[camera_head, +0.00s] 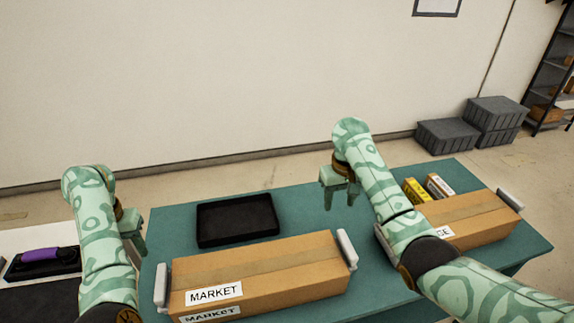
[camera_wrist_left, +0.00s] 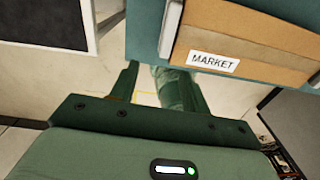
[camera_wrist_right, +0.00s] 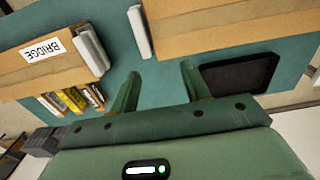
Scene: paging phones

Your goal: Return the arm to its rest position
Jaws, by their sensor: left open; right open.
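My right gripper (camera_head: 340,184) is open and empty above the teal table, between the black tray and the right-hand cardboard box. Its two fingers also show apart in the right wrist view (camera_wrist_right: 158,88). My left gripper (camera_head: 138,240) is open and empty at the table's left edge, left of the MARKET box. In the left wrist view its fingers (camera_wrist_left: 155,85) are apart with floor beyond them; the near one looks dark green.
The MARKET box (camera_head: 255,268) stands at the table's front middle. The box labelled BRIDGE (camera_wrist_right: 50,55) stands right, with several small packages (camera_head: 417,190) behind it. A black tray (camera_head: 237,220) lies at the back left. A purple-handled item (camera_head: 42,256) lies on the left surface.

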